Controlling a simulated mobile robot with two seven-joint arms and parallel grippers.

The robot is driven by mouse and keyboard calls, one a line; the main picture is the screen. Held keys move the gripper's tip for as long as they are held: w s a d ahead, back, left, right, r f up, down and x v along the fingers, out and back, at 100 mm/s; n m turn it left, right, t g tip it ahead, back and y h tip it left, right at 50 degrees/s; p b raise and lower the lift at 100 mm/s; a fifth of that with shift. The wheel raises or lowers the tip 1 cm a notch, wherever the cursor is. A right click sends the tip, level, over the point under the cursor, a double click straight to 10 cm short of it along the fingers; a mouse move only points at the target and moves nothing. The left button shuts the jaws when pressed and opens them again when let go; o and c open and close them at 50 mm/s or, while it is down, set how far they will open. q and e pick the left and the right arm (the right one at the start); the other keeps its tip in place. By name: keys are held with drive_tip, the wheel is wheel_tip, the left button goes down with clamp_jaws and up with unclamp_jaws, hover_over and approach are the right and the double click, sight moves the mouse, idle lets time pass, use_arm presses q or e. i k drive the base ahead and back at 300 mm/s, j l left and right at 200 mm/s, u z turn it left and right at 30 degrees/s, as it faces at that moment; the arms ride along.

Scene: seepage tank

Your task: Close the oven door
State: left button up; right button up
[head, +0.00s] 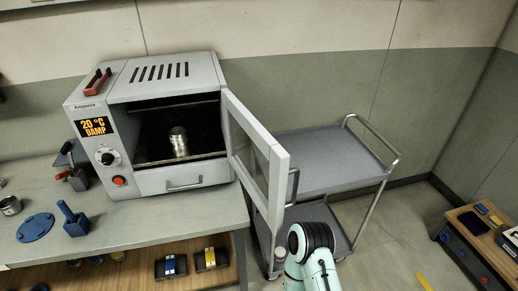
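The oven (165,75) is a grey box on the bench at the left, with a display reading 20 °C DAMP. Its door (278,180) has a framed window and stands wide open, swung out from the right side of the opening toward me. A dark handle (294,186) shows at the door's free edge. A silver metal can (179,142) stands inside the dark chamber. A pale green link of my arm with a black ring shows at the bottom, just right of the door's lower corner. Neither gripper shows in the head view.
A grey two-shelf cart (335,160) stands right of the bench, behind the door. A blue block with a handle (74,221), a blue disc (35,228) and a small metal tin (10,206) lie on the bench. A low wooden table (480,235) is at far right.

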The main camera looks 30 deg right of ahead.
sight(273, 212)
drive_tip(key=l+u, duration=0.4)
drive_tip(key=l, duration=1.65)
drive_tip(key=i, duration=0.05)
